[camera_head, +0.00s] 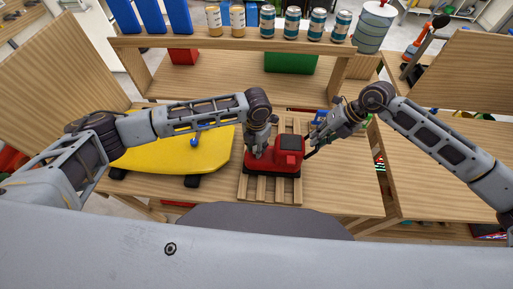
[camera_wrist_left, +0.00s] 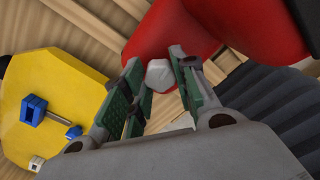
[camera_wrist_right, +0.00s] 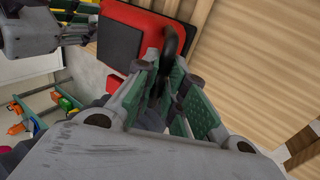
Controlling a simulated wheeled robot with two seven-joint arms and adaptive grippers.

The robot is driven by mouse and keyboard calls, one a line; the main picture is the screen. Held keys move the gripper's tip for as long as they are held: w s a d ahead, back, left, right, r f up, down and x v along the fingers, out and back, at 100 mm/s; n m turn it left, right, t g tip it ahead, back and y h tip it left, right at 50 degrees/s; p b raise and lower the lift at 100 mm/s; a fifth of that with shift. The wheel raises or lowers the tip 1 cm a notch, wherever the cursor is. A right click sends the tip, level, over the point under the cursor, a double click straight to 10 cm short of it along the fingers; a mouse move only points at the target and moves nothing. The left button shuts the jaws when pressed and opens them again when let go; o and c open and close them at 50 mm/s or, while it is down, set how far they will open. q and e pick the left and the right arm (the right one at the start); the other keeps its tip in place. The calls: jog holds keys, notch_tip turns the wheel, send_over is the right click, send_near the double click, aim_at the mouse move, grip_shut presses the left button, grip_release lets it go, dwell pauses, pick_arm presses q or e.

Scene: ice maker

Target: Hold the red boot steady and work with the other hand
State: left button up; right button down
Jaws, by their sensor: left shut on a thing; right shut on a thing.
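The red boot (camera_head: 287,158) stands on a slatted wooden pallet (camera_head: 248,190) in the middle of the table. It has a dark panel on top. My left gripper (camera_head: 257,152) is at its left part. In the left wrist view the left fingers close around a small white piece (camera_wrist_left: 160,72) against the red surface (camera_wrist_left: 185,30). My right gripper (camera_head: 310,147) is at the boot's right side. In the right wrist view its fingers are shut on a dark curved piece (camera_wrist_right: 172,45) beside the red boot with its dark panel (camera_wrist_right: 118,45). Where that piece joins the boot is unclear.
A yellow board (camera_head: 180,155) with a small blue item (camera_head: 194,142) lies left of the pallet. Behind is a wooden shelf (camera_head: 230,44) with several cans and blue blocks on top, and a green box (camera_head: 291,63) beneath.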

pick_arm(q)
jog(key=shift+m, duration=0.3)
jog(key=shift+m, duration=1.5)
jog(key=o, duration=0.7)
jog(key=shift+r, duration=3)
jog(key=shift+r, duration=3.5)
